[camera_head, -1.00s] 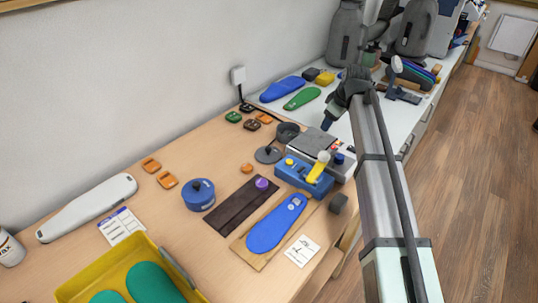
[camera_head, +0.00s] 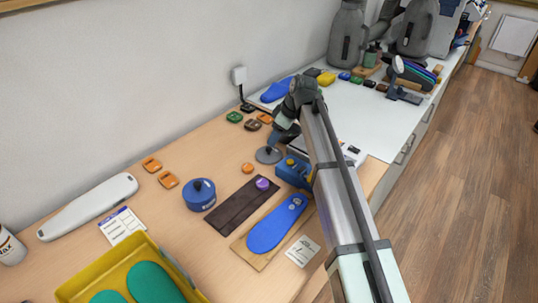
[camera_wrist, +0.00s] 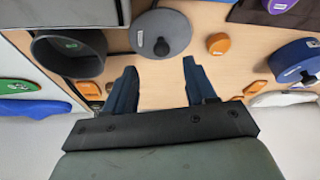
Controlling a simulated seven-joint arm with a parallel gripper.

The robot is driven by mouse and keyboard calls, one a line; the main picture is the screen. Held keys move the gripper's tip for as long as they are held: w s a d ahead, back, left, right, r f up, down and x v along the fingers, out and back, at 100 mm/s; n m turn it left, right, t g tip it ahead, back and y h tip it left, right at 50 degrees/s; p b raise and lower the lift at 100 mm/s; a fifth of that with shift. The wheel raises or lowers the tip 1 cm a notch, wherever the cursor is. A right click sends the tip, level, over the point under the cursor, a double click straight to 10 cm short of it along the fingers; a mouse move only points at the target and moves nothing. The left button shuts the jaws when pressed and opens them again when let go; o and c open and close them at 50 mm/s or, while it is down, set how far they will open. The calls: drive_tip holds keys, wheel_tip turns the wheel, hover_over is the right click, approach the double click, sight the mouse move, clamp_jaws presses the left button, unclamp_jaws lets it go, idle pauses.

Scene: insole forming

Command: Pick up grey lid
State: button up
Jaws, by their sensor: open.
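The grey lid (camera_head: 269,155) is a flat round disc with a small knob, lying on the wooden table. In the wrist view the lid (camera_wrist: 165,36) is just beyond my gripper (camera_wrist: 160,72), roughly in line with the gap between its fingers. My gripper is open with nothing between the fingers. In the head view it hangs beside the lid, on its far right side, apart from it. The open dark grey pot (camera_wrist: 78,58) stands left of the lid in the wrist view; in the head view my arm hides it.
A blue lidded pot (camera_head: 199,194), a dark mat (camera_head: 241,206) and a blue insole (camera_head: 277,224) on a board lie nearer. The blue device (camera_head: 294,170) is partly behind my arm. Orange pieces (camera_head: 247,169) lie around. Bare table surrounds the lid's left side.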

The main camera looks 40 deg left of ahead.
sight(270, 148)
drive_tip(key=shift+x, duration=3.05)
drive_tip(key=shift+s+d, duration=0.1)
drive_tip(key=shift+d, duration=0.1)
clamp_jaws()
